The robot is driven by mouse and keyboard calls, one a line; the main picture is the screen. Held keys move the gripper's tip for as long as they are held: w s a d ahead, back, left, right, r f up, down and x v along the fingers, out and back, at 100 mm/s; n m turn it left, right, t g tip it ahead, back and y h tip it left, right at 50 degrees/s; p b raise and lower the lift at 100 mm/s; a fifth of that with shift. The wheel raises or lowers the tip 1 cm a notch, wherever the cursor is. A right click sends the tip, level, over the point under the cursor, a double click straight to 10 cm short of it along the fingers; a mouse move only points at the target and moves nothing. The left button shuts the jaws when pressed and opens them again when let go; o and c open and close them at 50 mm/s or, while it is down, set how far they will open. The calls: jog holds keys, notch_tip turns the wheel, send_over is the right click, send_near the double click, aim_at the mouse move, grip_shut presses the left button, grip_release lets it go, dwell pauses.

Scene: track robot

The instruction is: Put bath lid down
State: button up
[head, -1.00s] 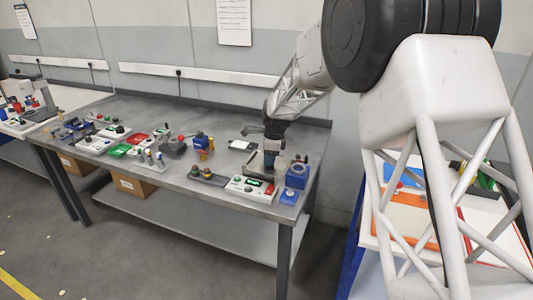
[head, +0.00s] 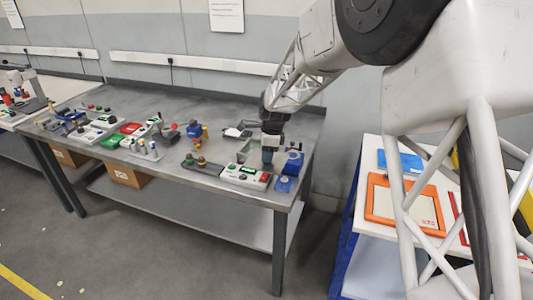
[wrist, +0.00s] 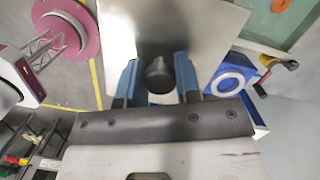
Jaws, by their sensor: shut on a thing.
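My gripper (wrist: 158,88) has blue fingers on either side of a black knob and is shut on it. The knob stands on a flat grey metal plate, the bath lid (wrist: 165,25), in the wrist view. In the head view my gripper (head: 268,160) is at the right end of the grey workbench, at the front right side of the bath (head: 243,152). The lid is not clear there. The bath looks open, with a greenish inside. A corner of it with a round orange-brown piece shows at the wrist view's top right (wrist: 262,25).
A blue device (head: 293,161) stands right of my gripper, with a small blue block (head: 285,184) in front. Several devices crowd the bench's left. Bare bench top (head: 180,97) lies at the back.

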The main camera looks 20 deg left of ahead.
dwell(0.4)
jog(key=w+a+m, duration=0.2)
jog(key=w+a, duration=0.7)
jog(key=a, duration=0.4)
jog(key=w+a+m, duration=0.2)
jog(key=w+a, duration=0.7)
jog(key=a, duration=0.5)
jog(key=shift+a+f+m+t, duration=0.15)
jog(key=shift+f+m+t, duration=0.15)
jog(key=shift+f, duration=3.15)
jog(key=shift+f, duration=0.1)
jog(key=shift+f, duration=1.75)
jog(key=shift+f, duration=0.1)
